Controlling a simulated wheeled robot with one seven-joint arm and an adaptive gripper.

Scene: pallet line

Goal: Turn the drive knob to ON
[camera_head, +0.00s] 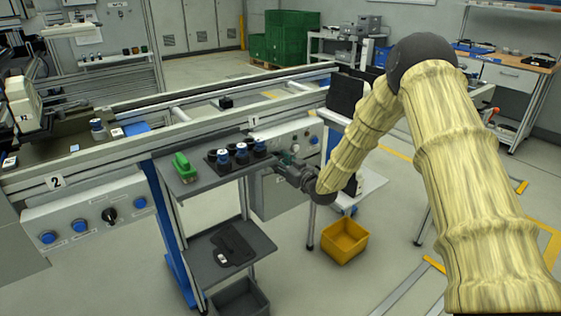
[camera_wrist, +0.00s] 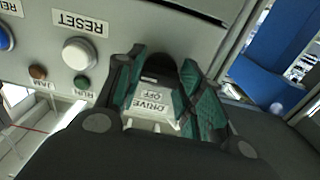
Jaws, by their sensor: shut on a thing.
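The drive knob (camera_wrist: 158,68) is dark and sits on the grey control panel, between my two fingertips in the wrist view. A label (camera_wrist: 152,101) reading DRIVE and OFF shows between the fingers. My gripper (camera_wrist: 163,75) has green-padded fingers, one on each side of the knob, and is shut on it. The fingers hide much of the knob, and I cannot tell which way it points. In the head view my gripper (camera_head: 286,163) reaches the front of the control panel (camera_head: 296,137); the knob is hidden there.
A white RESET button (camera_wrist: 79,54) is beside the gripper on the panel, with brown JAM (camera_wrist: 38,72) and green RUN (camera_wrist: 82,82) lamps below. A shelf stand (camera_head: 205,180) with several dark cups stands left of my gripper. A yellow bin (camera_head: 344,240) is on the floor.

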